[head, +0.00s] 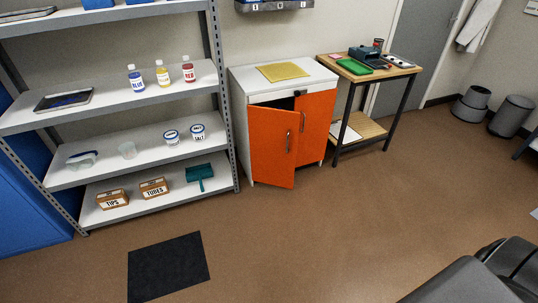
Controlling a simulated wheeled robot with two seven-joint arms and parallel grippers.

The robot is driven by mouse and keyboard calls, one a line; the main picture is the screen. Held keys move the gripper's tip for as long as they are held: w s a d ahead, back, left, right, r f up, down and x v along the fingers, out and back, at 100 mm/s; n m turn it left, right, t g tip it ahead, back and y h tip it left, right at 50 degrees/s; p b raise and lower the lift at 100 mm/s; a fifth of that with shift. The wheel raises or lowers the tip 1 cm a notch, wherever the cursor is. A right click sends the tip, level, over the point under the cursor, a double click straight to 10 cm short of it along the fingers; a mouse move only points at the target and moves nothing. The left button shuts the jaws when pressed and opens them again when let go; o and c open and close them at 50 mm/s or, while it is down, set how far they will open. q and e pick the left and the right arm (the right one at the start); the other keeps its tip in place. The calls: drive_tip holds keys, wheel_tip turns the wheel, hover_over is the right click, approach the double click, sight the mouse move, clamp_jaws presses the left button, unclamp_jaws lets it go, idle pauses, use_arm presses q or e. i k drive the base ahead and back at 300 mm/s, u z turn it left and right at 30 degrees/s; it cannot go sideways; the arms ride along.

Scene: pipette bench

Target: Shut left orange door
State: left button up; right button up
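The left orange door (272,148) is on the white cabinet (237,95) against the back wall. It stands partly open. Its free right edge swings out toward me, and a dark gap shows above it. Its vertical handle (289,142) is near that free edge. The right orange door (319,118) beside it looks shut, with its own handle (303,121); the left door overlaps part of it in view. Neither of my grippers is in view.
A grey shelf rack (229,140) stands close to the cabinet's left. A wooden side table (408,70) stands to its right. A black mat (168,266) lies on the floor at front left. The brown floor before the cabinet is clear. Bins (512,116) stand far right.

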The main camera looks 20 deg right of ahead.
sight(273, 132)
drive_tip(key=k, duration=0.5)
drive_tip(key=z, duration=0.4)
drive_tip(key=i, duration=0.35)
drive_tip(key=z, duration=1.05)
drive_tip(key=i, duration=1.35)
drive_tip(key=z, duration=0.5)
